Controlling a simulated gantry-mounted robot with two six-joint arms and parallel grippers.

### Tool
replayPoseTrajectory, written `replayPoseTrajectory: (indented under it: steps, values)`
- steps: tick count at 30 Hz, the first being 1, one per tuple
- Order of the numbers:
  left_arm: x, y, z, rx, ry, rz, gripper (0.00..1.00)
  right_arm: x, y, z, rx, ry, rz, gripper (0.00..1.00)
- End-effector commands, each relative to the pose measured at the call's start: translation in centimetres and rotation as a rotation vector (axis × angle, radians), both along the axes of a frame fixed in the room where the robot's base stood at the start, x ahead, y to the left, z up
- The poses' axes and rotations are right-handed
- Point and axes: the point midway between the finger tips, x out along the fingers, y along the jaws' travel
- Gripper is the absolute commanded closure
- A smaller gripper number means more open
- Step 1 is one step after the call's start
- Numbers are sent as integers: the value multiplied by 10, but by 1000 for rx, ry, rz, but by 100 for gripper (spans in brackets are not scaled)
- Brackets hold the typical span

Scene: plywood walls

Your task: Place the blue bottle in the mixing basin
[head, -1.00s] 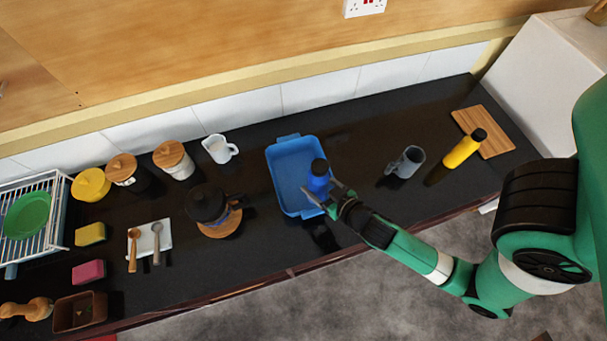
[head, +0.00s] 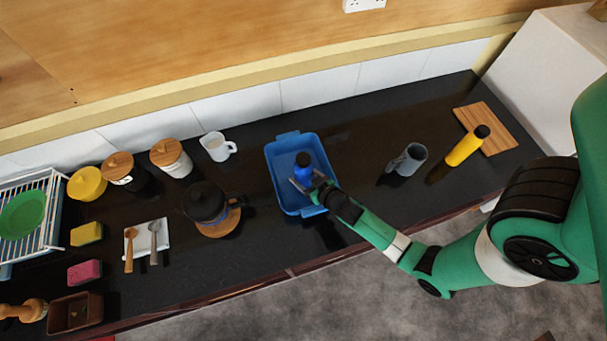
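The blue bottle (head: 303,165), with a dark cap, is upright over the middle of the blue mixing basin (head: 281,152). My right gripper (head: 304,182) reaches in from the right over the basin's near right side, with its fingers around the lower part of the bottle. The far finger is partly hidden by the bottle. I cannot tell whether the bottle's base touches the basin floor. My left gripper is not in view.
A coffee pot (head: 205,203) on a round wooden mat stands left of the basin, and a white jug (head: 216,147) behind it. A grey mug (head: 408,160) and a yellow bottle (head: 467,146) stand to the right. The counter between basin and mug is clear.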

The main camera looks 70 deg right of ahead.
Motion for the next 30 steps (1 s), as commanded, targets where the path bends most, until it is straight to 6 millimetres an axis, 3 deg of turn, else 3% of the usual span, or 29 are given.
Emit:
replayPoseTrajectory:
  steps: [5,6,10,20,30]
  values:
    - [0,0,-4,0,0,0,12,1,0,-3,-1,-3,1,100]
    - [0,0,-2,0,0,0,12,0,0,-2,0,0,0,22]
    - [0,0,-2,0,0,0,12,0,0,-2,0,0,0,0]
    - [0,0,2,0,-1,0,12,-3,2,3,1,1,0,0]
    - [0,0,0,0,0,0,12,-59,38,36,0,2,5,0]
